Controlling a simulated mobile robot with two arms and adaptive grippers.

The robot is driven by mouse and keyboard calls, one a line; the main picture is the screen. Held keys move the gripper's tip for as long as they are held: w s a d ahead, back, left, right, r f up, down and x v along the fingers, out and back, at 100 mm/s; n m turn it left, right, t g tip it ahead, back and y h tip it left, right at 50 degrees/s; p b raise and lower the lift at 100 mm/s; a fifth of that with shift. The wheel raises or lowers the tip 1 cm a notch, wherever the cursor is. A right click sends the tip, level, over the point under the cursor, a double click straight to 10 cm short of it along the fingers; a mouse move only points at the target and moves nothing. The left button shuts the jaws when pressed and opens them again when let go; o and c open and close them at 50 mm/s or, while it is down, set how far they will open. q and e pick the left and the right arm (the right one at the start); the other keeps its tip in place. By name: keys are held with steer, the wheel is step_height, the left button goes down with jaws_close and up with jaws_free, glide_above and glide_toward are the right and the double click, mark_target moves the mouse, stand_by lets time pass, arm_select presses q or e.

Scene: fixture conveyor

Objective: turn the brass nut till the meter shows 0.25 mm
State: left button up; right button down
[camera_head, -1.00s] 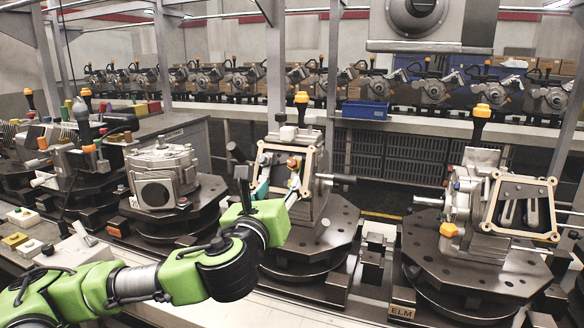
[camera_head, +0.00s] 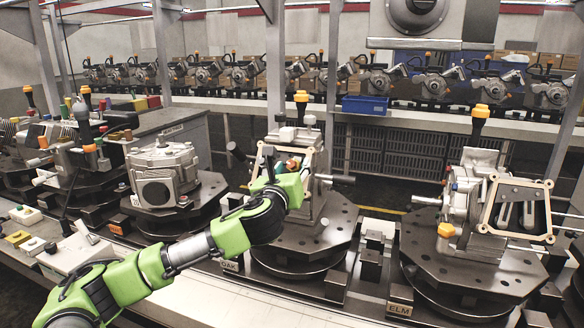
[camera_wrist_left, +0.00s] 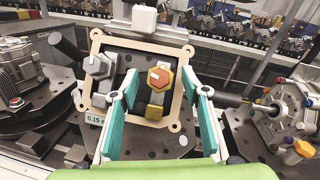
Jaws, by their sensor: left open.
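The brass nut (camera_wrist_left: 159,79) is a hexagon with a red-orange face and a pale mark, above a brass piece, inside a tan square frame (camera_wrist_left: 178,38). My left gripper (camera_wrist_left: 160,72) is open, its two teal fingers on either side of the nut with visible gaps. A grey hex nut (camera_wrist_left: 98,66) sits left of the brass one. In the head view my left arm reaches the OAK station's framed housing (camera_head: 312,208), and its fingers are mostly hidden. My right gripper is not in view.
The ELM station (camera_head: 480,264) with another framed housing stands to the right. A grey housing (camera_head: 163,172) on a turntable stands to the left. A dark rod (camera_wrist_left: 226,99) sticks out right of the fingers. The front ledge holds small boxes (camera_head: 74,253).

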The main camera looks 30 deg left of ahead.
arm_select(q)
steer(key=c, duration=1.1)
steer(key=shift+d+r+n+g+y+p, duration=0.15)
steer(key=shift+n+g+y+p, duration=0.15)
steer(key=shift+n+y+p, duration=0.55)
steer(key=n+g+p, duration=0.1)
steer(key=n+p, duration=0.1)
steer(key=n, duration=0.1)
steer(key=n+g+y+p, duration=0.1)
steer(key=n+p, duration=0.2)
steer(key=n+g+y+p, duration=0.1)
steer(key=n+g+p, duration=0.1)
steer(key=n, duration=0.1)
steer(key=shift+w+d+r+p, duration=0.15)
steer(key=shift+r+p, duration=0.05)
steer(key=shift+p, duration=0.1)
steer(key=shift+f+n+g+p, duration=0.1)
steer(key=shift+n+g+p, duration=0.9)
steer(key=shift+n+p, duration=0.75)
